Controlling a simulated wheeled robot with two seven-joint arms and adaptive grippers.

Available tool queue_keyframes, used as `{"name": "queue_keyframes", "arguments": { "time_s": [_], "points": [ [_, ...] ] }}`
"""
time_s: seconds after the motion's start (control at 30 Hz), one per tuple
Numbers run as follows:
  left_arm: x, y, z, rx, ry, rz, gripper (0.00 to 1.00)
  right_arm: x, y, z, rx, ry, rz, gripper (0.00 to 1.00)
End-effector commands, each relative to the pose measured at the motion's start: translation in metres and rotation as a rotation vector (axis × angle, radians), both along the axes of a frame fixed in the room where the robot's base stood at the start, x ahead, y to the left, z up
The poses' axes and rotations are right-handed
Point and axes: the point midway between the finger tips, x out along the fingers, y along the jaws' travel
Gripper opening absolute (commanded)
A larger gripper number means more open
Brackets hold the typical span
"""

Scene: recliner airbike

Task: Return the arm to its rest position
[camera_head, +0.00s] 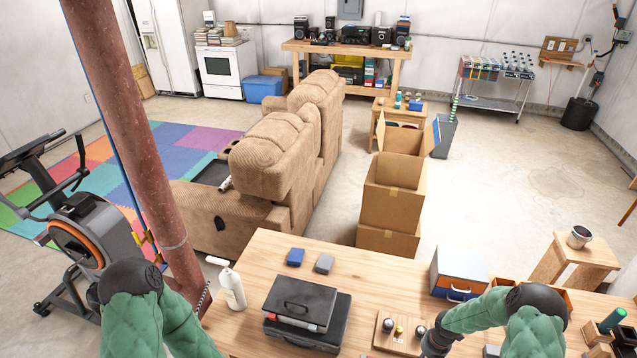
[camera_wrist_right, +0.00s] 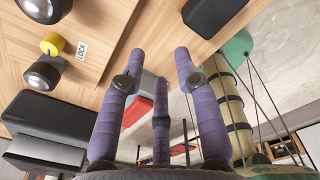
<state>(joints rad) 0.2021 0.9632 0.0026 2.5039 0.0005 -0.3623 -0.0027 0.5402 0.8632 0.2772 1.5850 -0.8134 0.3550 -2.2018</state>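My right arm (camera_head: 535,335) is green with dark joints and reaches over the workbench from the lower right in the head view. Its gripper (camera_wrist_right: 160,65) shows in the right wrist view with purple fingers spread apart and nothing between them. Beside the fingers is a wooden board (camera_wrist_right: 92,22) with silver knobs, a yellow knob (camera_wrist_right: 52,45) and a LOCK label. My left arm (camera_head: 135,315) shows at the lower left of the head view. Its gripper is outside the frame.
On the workbench (camera_head: 232,330) are a white spray bottle (camera_head: 233,290), a black case (camera_head: 300,300), blue and grey blocks, and a drawer box (camera_head: 458,272). A rusty column (camera_head: 135,130) stands by my left arm. Cardboard boxes (camera_head: 392,200) and a recliner (camera_head: 275,165) stand behind.

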Motion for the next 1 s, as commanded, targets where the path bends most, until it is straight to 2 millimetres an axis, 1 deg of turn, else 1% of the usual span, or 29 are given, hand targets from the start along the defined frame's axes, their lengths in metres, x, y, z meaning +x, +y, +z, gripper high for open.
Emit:
{"name": "queue_keyframes", "arguments": {
  "time_s": [0.03, 0.27, 0.47, 0.6, 0.67, 0.8, 0.9, 1.0],
  "points": [
    [0.001, 0.000, 0.000, 0.000, -0.002, 0.002, 0.40, -0.002, 0.009, -0.001, 0.015, 0.001, -0.032, 0.33],
    [0.000, 0.000, 0.000, 0.000, -0.001, 0.001, 0.40, -0.009, 0.047, 0.000, 0.083, 0.013, -0.246, 0.33],
    [0.000, 0.000, 0.000, 0.000, 0.000, 0.000, 0.40, -0.022, 0.094, 0.004, 0.162, 0.047, -0.522, 0.33],
    [0.000, 0.000, 0.000, 0.000, -0.001, 0.001, 0.40, -0.039, 0.138, 0.010, 0.226, 0.105, -0.812, 0.33],
    [0.000, 0.000, 0.000, 0.000, -0.001, 0.001, 0.40, -0.047, 0.156, 0.014, 0.250, 0.137, -0.950, 0.33],
    [0.000, 0.000, 0.000, 0.000, -0.001, 0.001, 0.40, -0.071, 0.195, 0.023, 0.285, 0.225, -1.288, 0.33],
    [0.000, 0.000, 0.000, 0.000, 0.000, 0.001, 0.40, -0.090, 0.218, 0.031, 0.291, 0.295, -1.542, 0.33],
    [0.000, 0.000, 0.000, 0.000, 0.000, 0.001, 0.40, -0.110, 0.237, 0.039, 0.281, 0.360, -1.790, 0.33]
  ]
}}
